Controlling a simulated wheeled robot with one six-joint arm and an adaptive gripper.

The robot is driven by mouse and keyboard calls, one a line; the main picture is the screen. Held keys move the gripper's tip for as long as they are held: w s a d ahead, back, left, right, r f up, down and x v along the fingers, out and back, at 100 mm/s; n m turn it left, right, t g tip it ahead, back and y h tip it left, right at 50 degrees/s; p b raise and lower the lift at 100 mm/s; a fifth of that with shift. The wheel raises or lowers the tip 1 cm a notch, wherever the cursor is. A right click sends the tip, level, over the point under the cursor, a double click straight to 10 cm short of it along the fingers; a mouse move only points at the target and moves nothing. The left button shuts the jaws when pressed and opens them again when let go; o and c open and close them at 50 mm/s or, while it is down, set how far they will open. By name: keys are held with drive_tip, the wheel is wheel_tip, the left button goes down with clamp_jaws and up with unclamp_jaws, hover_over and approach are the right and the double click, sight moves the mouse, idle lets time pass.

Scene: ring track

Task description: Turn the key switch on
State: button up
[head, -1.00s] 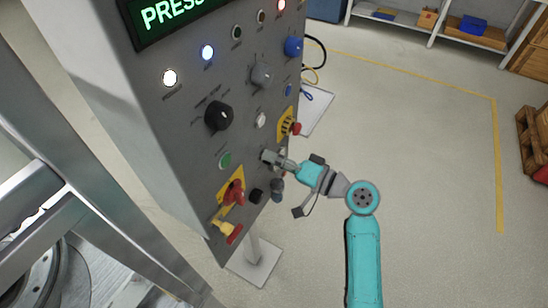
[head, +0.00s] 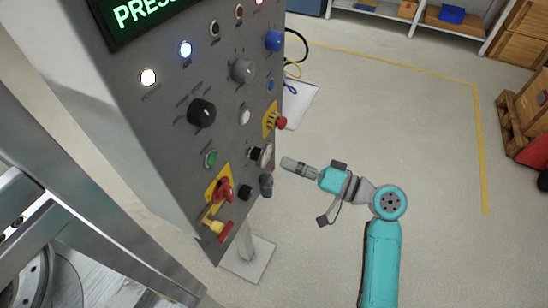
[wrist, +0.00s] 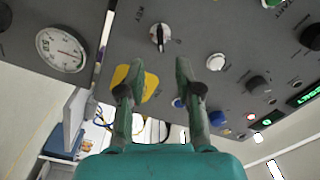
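The key switch (wrist: 160,37) shows in the wrist view as a pale round collar with a dark narrow piece at its middle, lying roughly up and down in the picture. In the head view it seems to be the small dark and silver fitting (head: 255,153) on the lower right of the panel. I cannot tell its on or off position. My gripper (wrist: 158,64) has its two fingers apart, with nothing between them, and the switch shows beyond their tips. In the head view my gripper (head: 287,163) stands off to the right of the panel, with a gap.
Open floor (head: 400,120) lies to the right, with shelves and crates behind.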

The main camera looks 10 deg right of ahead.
drive_tip(key=shift+v, duration=1.8)
drive_tip(key=s+f+m+t+h, duration=0.2)
drive_tip(key=s+f+m+h, duration=0.3)
drive_tip(key=f, duration=0.6)
drive_tip(key=s+d+f+h, duration=0.1)
drive_tip(key=s+f+h, duration=0.6)
drive_tip(key=s, duration=0.4)
drive_tip(key=s+d+r+n+t+h, duration=0.1)
drive_tip(key=s+r+n, duration=0.2)
drive_tip(key=s, duration=0.6)
drive_tip(key=s+d+r+n+t+h, duration=0.1)
drive_tip(key=s+r+n, duration=0.2)
drive_tip(key=s+r, duration=0.3)
drive_tip(key=s, duration=0.4)
drive_tip(key=shift+s+d+h, duration=0.2)
drive_tip(key=shift+d+h, duration=0.1)
